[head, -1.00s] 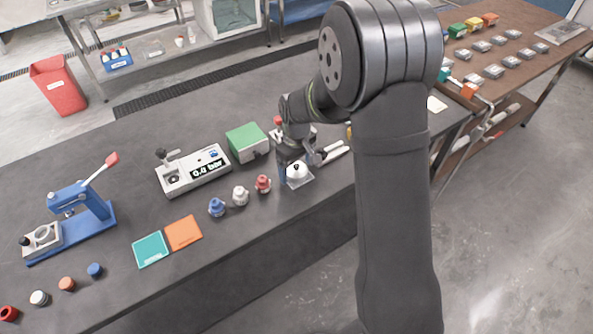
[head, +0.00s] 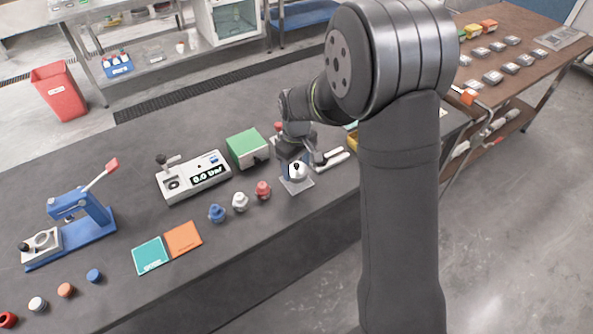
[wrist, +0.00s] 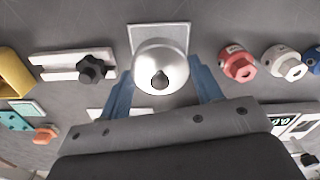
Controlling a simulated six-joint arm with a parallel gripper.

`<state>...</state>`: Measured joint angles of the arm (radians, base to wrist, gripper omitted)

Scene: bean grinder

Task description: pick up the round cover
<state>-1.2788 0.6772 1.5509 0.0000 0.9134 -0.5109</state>
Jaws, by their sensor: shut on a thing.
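The round cover (wrist: 160,66) is a silver dome with a black knob on top. It also shows in the head view (head: 297,171), right of the red weight-like piece. My gripper (wrist: 161,82) has its blue fingers on both sides of the dome and is shut on it; in the head view my gripper (head: 294,160) points down at the cover. A square grey plate (wrist: 158,31) lies under and behind the cover. The cover appears slightly above this plate. The lower sides of the dome are partly hidden by the fingers.
Red (head: 263,190), white (head: 240,201) and blue (head: 217,213) knobbed pieces stand left of the cover. A green box (head: 247,148) and a white device with a display (head: 194,177) stand behind them. A white bar with a black knob (wrist: 75,67) lies close by.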

